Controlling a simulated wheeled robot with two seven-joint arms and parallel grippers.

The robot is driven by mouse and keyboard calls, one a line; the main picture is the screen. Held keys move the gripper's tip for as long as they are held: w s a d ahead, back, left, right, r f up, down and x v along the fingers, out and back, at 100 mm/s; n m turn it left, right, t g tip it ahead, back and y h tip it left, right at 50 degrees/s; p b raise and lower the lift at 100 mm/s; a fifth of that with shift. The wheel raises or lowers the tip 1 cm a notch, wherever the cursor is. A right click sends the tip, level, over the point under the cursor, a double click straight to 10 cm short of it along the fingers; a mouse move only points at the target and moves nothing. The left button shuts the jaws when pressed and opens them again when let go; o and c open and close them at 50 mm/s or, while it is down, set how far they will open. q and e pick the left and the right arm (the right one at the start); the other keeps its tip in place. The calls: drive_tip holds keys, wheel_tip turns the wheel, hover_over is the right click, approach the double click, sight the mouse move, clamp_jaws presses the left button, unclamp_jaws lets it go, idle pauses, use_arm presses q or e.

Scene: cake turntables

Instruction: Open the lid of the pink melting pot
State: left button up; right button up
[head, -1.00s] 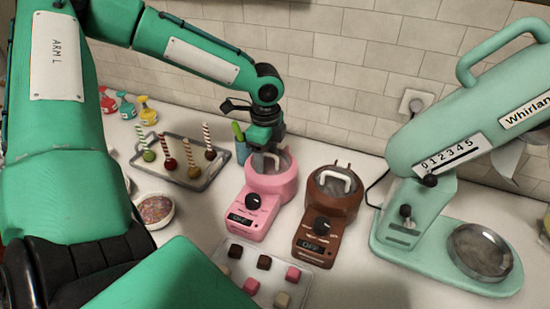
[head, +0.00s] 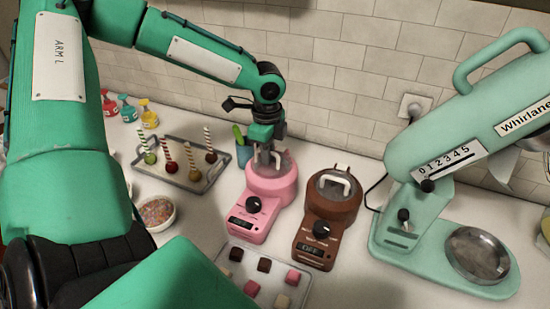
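The pink melting pot (head: 268,195) stands upright on the counter left of the brown pot, its black knob and "OFF" display facing front. Its grey lid (head: 287,166) shows only in part and looks closed. My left gripper (head: 265,161) points down at the top of the pink pot, over the lid. Its fingers hide the lid's handle. I cannot tell whether they touch it or how far apart they are. My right gripper is not in view.
The brown melting pot (head: 330,215) with a white lid handle stands close on the right. A mint stand mixer (head: 405,235) is further right. A tray (head: 222,186) of cake pops, a sprinkle bowl (head: 157,225) and a tray (head: 222,254) of small cubes are nearby.

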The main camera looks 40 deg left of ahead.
use_arm(q)
drive_tip(key=shift+w+a+r+p, duration=0.15)
drive_tip(key=shift+w+r+p, duration=0.35)
drive_tip(key=shift+r, duration=0.15)
drive_tip(key=shift+w+a+r+p, duration=0.15)
drive_tip(key=shift+w+r+p, duration=0.3)
drive_tip(key=shift+r, duration=0.2)
drive_tip(key=shift+w+a+r+p, duration=0.3)
drive_tip(key=shift+w+r+p, duration=0.25)
drive_tip(key=shift+w, duration=0.25)
drive_tip(key=shift+w+a+r+p, duration=0.2)
drive_tip(key=shift+w+r, duration=0.1)
drive_tip(key=shift+w, duration=0.3)
drive_tip(key=shift+w+a+r+p, duration=0.15)
drive_tip(key=shift+w+r+p, duration=0.1)
drive_tip(key=shift+w, duration=0.35)
drive_tip(key=w+a, duration=0.1)
drive_tip(key=w, duration=0.2)
drive_tip(key=w+a+f+b, duration=0.1)
drive_tip(key=w, duration=0.2)
drive_tip(key=w+a+f+b, duration=0.1)
drive_tip(key=w, duration=0.2)
drive_tip(key=shift+w, duration=0.35)
drive_tip(key=o, duration=1.2)
drive_tip(key=shift+r, duration=0.1)
drive_tip(key=shift+o, duration=0.2)
wheel_tip(320, 180, up, 7)
drive_tip(key=p, duration=0.4)
drive_tip(key=shift+p, duration=0.3)
